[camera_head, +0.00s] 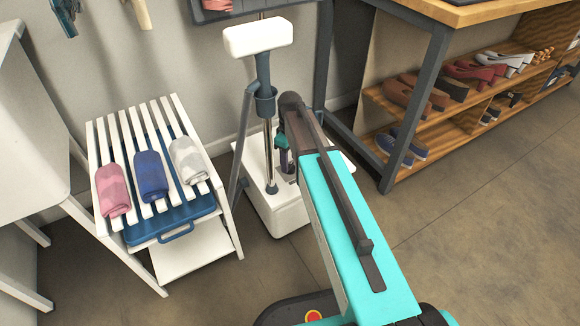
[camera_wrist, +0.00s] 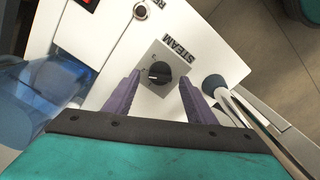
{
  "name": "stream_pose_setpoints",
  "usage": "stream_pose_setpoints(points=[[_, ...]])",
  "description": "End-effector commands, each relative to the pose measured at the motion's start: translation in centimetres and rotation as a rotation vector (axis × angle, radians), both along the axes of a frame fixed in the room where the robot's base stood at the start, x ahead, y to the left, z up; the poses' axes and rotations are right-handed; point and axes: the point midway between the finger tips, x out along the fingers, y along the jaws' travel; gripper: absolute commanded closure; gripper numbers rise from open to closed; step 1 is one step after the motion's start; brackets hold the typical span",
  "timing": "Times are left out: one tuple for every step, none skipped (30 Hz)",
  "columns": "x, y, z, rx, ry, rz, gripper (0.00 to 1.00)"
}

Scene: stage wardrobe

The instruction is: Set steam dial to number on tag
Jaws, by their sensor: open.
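The steam dial is a round black knob (camera_wrist: 159,72) on a grey square plate on the steamer's white top, beside the printed word STEAM. Small marks ring the knob but are too small to read. My gripper (camera_wrist: 157,88) is open in the wrist view, its two purple fingers on either side of the plate, apart from the knob. In the head view the white steamer base (camera_head: 277,213) stands on the floor, and my arm hides the dial and most of its top. I cannot make out a numbered tag in either view.
A white slatted rack (camera_head: 205,165) with pink, blue and grey rolled cloths stands left of the steamer. The steamer's pole and white head (camera_head: 258,36) rise behind my arm. A table with shoe shelves (camera_head: 440,118) is at right. A clear blue tank (camera_wrist: 50,90) sits beside the panel.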

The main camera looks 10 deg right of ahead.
Motion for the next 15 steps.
stream_pose_setpoints(points=[[0.0,0.0,-0.9,0.0,0.0,0.0,0.49],[0.0,0.0,-1.1,0.0,0.0,0.0,0.49],[0.0,0.0,-1.5,0.0,0.0,0.0,0.49],[0.0,0.0,-1.7,0.0,0.0,0.001,0.49],[0.0,0.0,-1.9,0.0,0.0,0.001,0.49],[0.0,0.1,-2.1,-0.001,-0.001,0.001,0.49],[0.0,0.1,-2.2,0.0,0.0,0.001,0.49],[0.0,0.1,-2.3,0.0,0.0,0.001,0.49],[0.0,0.1,-2.4,0.0,0.0,0.001,0.49],[0.0,0.1,-2.5,0.0,0.0,0.001,0.49],[0.0,0.1,-2.5,0.0,0.0,0.001,0.49],[0.0,0.1,-2.5,0.001,-0.001,0.001,0.49],[0.0,0.1,-2.5,0.0,-0.001,0.001,0.49],[0.0,0.1,-2.5,0.0,-0.001,0.001,0.49],[0.0,0.1,-2.5,0.0,-0.001,0.001,0.49]])
